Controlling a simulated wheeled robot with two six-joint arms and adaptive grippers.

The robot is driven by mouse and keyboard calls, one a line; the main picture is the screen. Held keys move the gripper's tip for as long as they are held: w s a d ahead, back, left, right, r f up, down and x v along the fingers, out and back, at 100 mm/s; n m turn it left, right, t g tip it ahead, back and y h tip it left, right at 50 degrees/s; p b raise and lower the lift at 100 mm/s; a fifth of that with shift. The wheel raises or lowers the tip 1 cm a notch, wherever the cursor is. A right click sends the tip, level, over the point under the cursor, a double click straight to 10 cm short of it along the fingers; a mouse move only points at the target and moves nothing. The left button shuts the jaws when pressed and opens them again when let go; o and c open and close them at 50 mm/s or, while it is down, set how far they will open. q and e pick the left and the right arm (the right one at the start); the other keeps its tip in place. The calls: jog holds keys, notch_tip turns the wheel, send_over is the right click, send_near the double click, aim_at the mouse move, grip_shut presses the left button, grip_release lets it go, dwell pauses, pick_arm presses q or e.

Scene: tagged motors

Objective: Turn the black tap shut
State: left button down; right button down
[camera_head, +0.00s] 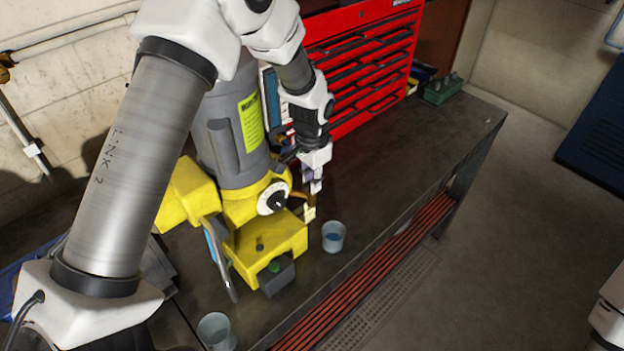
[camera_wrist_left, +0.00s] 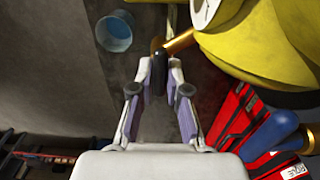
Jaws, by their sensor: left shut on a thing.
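The black tap (camera_wrist_left: 159,58) shows in the left wrist view as a dark upright handle on a brass pipe (camera_wrist_left: 181,41), beside the yellow machine (camera_wrist_left: 265,50). My left gripper (camera_wrist_left: 160,78) has its two purple-padded fingers around the tap and is shut on it. In the head view the left gripper (camera_head: 314,186) reaches down at the right side of the yellow machine (camera_head: 270,238). The tap itself is too small and covered to make out there. My right gripper is not in view.
A cup (camera_head: 333,236) stands on the dark bench just in front of the tap. Another cup (camera_head: 216,332) is at the near left. A grey motor (camera_head: 230,140) with a yellow label tops the machine.

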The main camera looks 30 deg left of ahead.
pick_arm(q)
jog(key=c, duration=1.2)
grip_release()
jog(key=shift+r, duration=0.1)
jog(key=shift+o, duration=0.2)
notch_tip(320, 180, up, 12)
